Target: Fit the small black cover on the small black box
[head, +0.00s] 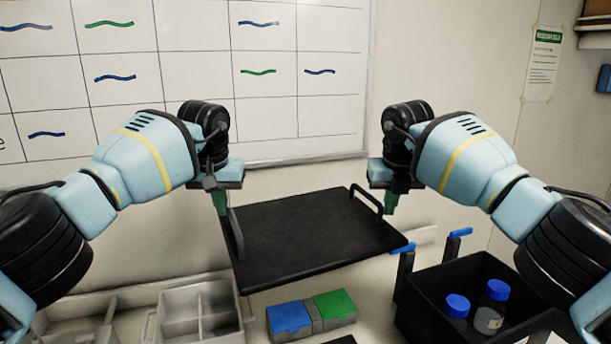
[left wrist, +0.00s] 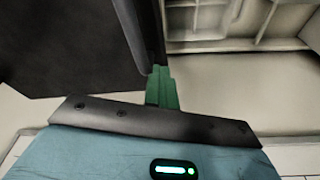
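The small black cover (head: 310,240) is a flat dark plate with a raised handle at its left and right ends. It appears held in the air, slightly tilted in the picture. My left gripper (head: 221,205) has its green fingers closed at the left handle; they also show at the handle in the left wrist view (left wrist: 162,88). My right gripper (head: 388,203) has its green fingers at the right handle, partly hidden by the wrist. The small black box (head: 425,312) stands open at the lower right, apart from the cover, with blue-tipped uprights. Two blue-capped bottles (head: 490,308) stand inside.
A box with blue and green lids (head: 312,312) sits below the cover in the picture. A pale compartment tray (head: 200,305) lies to its left. A whiteboard (head: 300,60) hangs on the wall behind. The cover hides part of the worktop.

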